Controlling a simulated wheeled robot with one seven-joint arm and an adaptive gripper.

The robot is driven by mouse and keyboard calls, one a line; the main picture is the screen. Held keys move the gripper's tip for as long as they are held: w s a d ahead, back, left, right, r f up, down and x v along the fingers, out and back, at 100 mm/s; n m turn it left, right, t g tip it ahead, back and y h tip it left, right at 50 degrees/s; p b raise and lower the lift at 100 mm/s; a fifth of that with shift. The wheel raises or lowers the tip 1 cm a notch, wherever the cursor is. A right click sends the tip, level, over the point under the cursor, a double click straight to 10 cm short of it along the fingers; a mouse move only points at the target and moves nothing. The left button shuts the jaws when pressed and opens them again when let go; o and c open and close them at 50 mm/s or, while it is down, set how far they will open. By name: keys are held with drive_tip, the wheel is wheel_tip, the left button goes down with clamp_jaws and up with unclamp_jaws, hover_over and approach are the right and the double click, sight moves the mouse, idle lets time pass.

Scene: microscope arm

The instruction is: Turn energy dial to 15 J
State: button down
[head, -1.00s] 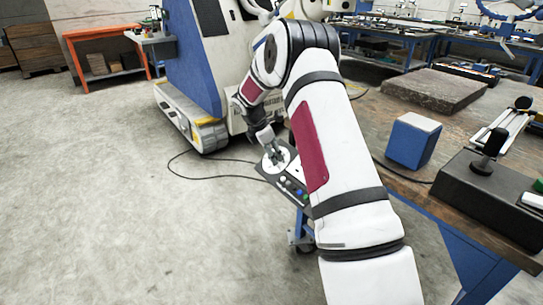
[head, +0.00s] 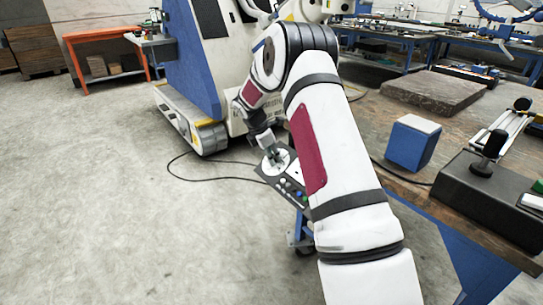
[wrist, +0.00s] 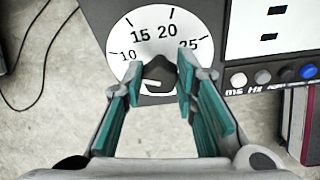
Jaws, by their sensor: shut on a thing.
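The energy dial is a white disc (wrist: 128,42) with black numbers on a dark panel in the wrist view; 10, 15, 20 and 25 can be read. Its dark grey knob (wrist: 159,70) sits at the disc's middle, below the 15 and 20. My gripper (wrist: 160,84) is shut on the knob, with one teal-padded finger on each side. The fingers and knob hide the disc's lower part, and I cannot tell exactly which mark the knob points to. In the head view my gripper (head: 274,158) is over the white disc (head: 284,168).
The panel has a row of round buttons (wrist: 263,77), one blue, right of the dial, under a white display (wrist: 285,38). A black cable (head: 185,178) lies on the floor to the left. A workbench (head: 380,120) stands on the right, with a blue box (head: 408,146) on it.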

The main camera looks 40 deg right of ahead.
drive_tip(key=m+t+b, duration=0.1)
drive_tip(key=m, duration=0.3)
drive_tip(key=shift+s+a+f, duration=0.1)
drive_tip(key=shift+s, duration=0.05)
drive_tip(key=shift+m+t+h+b, duration=0.35)
drive_tip(key=shift+m+b, duration=0.6)
drive_tip(key=shift+m, duration=0.85)
drive_tip(key=c, duration=1.3)
unclamp_jaws()
drive_tip(key=v, duration=1.2)
